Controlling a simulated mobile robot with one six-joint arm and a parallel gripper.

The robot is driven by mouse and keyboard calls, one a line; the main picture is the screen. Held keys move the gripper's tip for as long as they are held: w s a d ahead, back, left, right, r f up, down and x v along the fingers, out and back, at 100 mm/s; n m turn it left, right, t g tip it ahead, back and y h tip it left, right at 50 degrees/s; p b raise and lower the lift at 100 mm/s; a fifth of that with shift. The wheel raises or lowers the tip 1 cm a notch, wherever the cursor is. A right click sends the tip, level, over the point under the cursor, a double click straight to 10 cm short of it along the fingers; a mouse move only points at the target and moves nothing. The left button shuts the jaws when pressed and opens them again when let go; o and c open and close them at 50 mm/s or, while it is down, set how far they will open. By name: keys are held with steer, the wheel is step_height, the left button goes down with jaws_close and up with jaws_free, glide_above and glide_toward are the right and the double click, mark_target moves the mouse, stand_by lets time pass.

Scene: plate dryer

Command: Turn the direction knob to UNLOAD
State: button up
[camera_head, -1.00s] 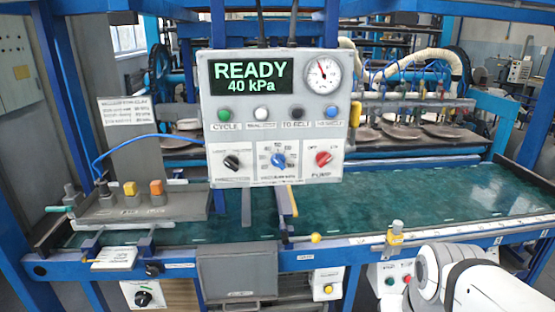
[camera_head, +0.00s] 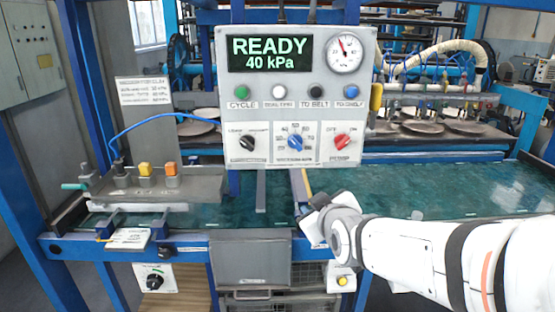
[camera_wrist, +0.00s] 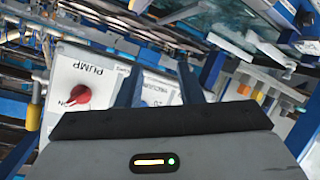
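The direction knob (camera_head: 247,143) is the black knob at the lower left of the grey control panel (camera_head: 222,75). Its small lettering is too blurred to read for sure. My gripper (camera_head: 318,212) is in front of and below the panel's right half, apart from the knob. In the wrist view, my gripper (camera_wrist: 160,85) has its two dark fingers spread with a gap between them and nothing held. The red pump knob (camera_wrist: 79,96) shows to their left, and part of the panel shows between them. I cannot make out the direction knob in the wrist view.
A blue knob (camera_head: 295,142) and the red pump knob (camera_head: 342,141) sit right of the direction knob. Push buttons (camera_head: 279,92) line the panel above them; the display (camera_head: 270,53) reads READY 40 kPa. A green belt (camera_head: 440,198) runs below.

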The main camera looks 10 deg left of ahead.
steer(key=w+a+r+n+t+y+b, duration=0.1)
steer(key=w+a+r+n+t+y, duration=0.15)
steer(key=a, duration=0.55)
steer(key=n+t+y+b, duration=0.1)
steer(key=n+t+y, duration=0.2)
glide_toward(246, 146)
steer(key=p+x, duration=0.1)
steer(key=x, duration=0.7)
steer(key=shift+w, duration=0.1)
jaws_close()
